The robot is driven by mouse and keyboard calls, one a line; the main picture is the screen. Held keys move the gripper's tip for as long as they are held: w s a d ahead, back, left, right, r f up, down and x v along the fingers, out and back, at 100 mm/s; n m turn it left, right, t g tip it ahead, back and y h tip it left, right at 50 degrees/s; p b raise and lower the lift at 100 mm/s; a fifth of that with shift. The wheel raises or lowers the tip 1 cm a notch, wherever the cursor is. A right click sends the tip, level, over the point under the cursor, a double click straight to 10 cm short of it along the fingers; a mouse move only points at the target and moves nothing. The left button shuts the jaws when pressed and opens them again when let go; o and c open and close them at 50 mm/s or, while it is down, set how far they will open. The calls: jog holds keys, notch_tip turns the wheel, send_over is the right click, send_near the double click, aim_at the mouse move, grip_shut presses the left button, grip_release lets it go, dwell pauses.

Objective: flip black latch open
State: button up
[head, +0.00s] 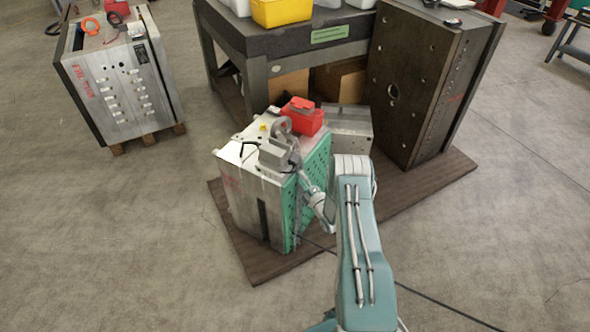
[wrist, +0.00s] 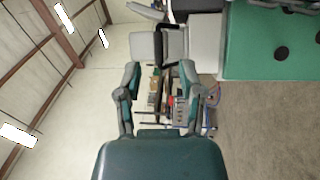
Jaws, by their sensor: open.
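The green face (wrist: 270,45) with dark holes is at the upper right of the wrist view. I cannot tell whether the fingers touch anything.
A red box (head: 303,116) sits on the mould base's top. A large dark mould (head: 412,85) stands behind right, beside a heavy table (head: 300,38). Another mould base (head: 118,80) stands at far left. A brown mat (head: 228,220) lies underneath; open floor surrounds it.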

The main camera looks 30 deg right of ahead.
aim_at(295, 168)
jog(key=w, duration=0.5)
jog(key=shift+w+a+r, duration=0.2)
jog(key=shift+a+r, duration=0.05)
jog(key=shift+r, duration=0.05)
